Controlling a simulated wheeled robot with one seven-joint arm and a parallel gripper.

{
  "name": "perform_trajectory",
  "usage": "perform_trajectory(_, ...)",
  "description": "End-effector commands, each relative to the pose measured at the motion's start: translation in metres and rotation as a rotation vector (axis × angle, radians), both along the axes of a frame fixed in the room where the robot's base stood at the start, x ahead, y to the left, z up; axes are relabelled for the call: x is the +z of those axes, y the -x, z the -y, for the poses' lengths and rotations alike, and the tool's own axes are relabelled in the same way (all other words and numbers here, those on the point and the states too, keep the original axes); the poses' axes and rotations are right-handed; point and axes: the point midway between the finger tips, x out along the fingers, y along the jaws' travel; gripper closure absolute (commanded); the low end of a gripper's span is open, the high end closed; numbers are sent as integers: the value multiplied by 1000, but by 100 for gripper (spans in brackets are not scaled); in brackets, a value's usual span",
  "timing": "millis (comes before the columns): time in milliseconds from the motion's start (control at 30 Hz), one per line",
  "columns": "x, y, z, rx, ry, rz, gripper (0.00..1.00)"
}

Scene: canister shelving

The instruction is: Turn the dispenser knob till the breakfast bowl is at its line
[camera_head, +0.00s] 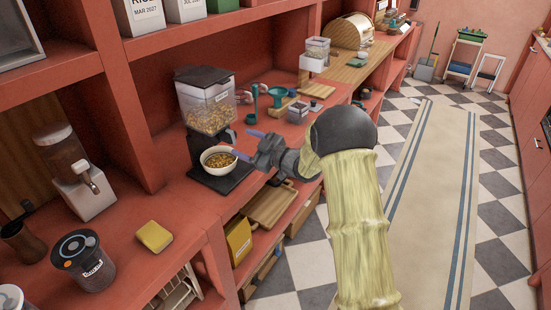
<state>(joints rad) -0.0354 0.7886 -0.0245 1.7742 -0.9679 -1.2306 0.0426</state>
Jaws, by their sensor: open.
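The cereal dispenser (207,108) stands on the red counter, with a clear hopper of cereal under a dark lid. A dark part at its lower right side (229,136) looks like the knob, but it is small and hard to make out. The white breakfast bowl (206,165) stands upright on the dispenser's dark base, with brown cereal inside. Its line cannot be made out. My gripper (247,144) is open, its two purple-tipped fingers pointing left toward the dispenser. The lower finger overlaps the bowl's right rim in the picture; whether it touches cannot be told.
A coffee grinder (72,170), a dark canister (84,262) and a yellow sponge (153,236) stand to the left on the counter. A teal funnel on a stand (277,93) and small jars are behind my gripper. Shelf posts flank the dispenser; the floor at right is open.

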Motion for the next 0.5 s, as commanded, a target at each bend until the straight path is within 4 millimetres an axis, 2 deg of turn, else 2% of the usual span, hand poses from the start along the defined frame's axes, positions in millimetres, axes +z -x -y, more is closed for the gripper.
perform_trajectory(33,-2,6,10,-4,1,-1,38)
perform_trajectory(300,-2,40,53,-4,1,0,38)
perform_trajectory(500,-2,61,79,0,1,0,38)
